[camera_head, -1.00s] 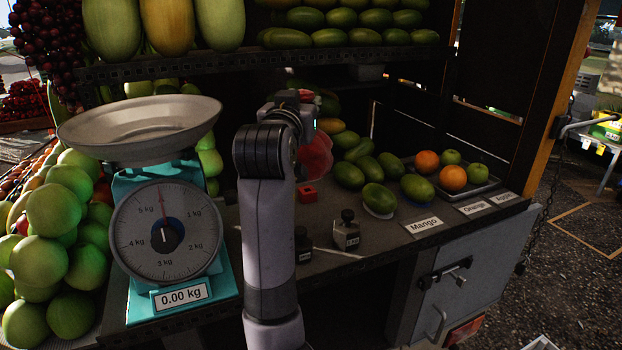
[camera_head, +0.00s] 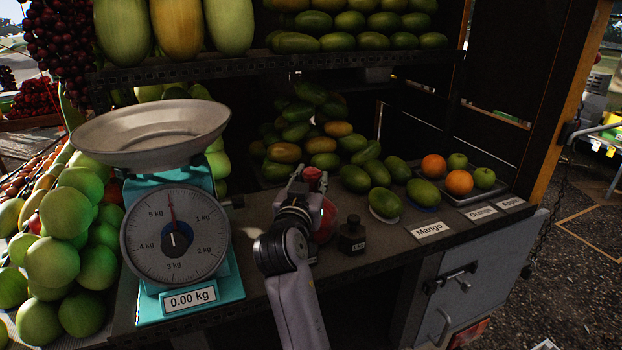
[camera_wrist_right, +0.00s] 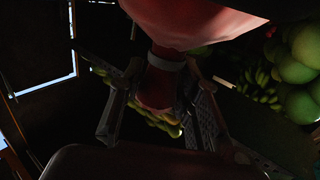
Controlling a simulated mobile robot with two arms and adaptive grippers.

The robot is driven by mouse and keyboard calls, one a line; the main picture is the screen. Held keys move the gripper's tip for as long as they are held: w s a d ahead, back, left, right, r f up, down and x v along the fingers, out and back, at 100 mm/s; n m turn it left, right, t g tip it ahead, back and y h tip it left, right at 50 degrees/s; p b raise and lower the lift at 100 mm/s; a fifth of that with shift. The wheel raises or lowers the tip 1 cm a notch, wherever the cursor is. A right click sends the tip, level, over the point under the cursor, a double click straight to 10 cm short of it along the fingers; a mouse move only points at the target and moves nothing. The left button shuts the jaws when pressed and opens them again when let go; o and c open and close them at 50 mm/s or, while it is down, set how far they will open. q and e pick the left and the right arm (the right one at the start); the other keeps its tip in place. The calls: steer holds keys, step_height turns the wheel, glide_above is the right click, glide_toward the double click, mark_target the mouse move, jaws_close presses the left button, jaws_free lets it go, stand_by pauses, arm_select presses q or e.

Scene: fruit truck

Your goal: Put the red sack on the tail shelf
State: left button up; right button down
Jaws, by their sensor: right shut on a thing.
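My right gripper (camera_head: 308,192) is low over the dark shelf (camera_head: 262,222) of the truck, right of the scale. It is shut on the neck of the red sack (camera_head: 328,220); the sack's red top shows above the fingers and its body is partly hidden behind my wrist. In the right wrist view, the gripper (camera_wrist_right: 160,105) has a finger on each side of the red neck, and the pale red sack body (camera_wrist_right: 195,18) fills the top. I cannot tell whether the sack touches the shelf. My left gripper is not in view.
A teal scale (camera_head: 228,275) with a metal pan, reading 0.00 kg, stands left of the arm. A black weight (camera_head: 352,238) stands just right of the sack. Mangoes (camera_head: 355,178) lie behind, and a tray (camera_head: 490,190) of oranges and apples stands at the right.

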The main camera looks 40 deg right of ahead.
steer(key=c, duration=1.6)
jaws_free()
steer(key=shift+f, duration=0.15)
steer(key=shift+c, duration=0.2)
steer(key=o, duration=0.5)
steer(key=shift+c, duration=0.2)
steer(key=shift+r, duration=0.25)
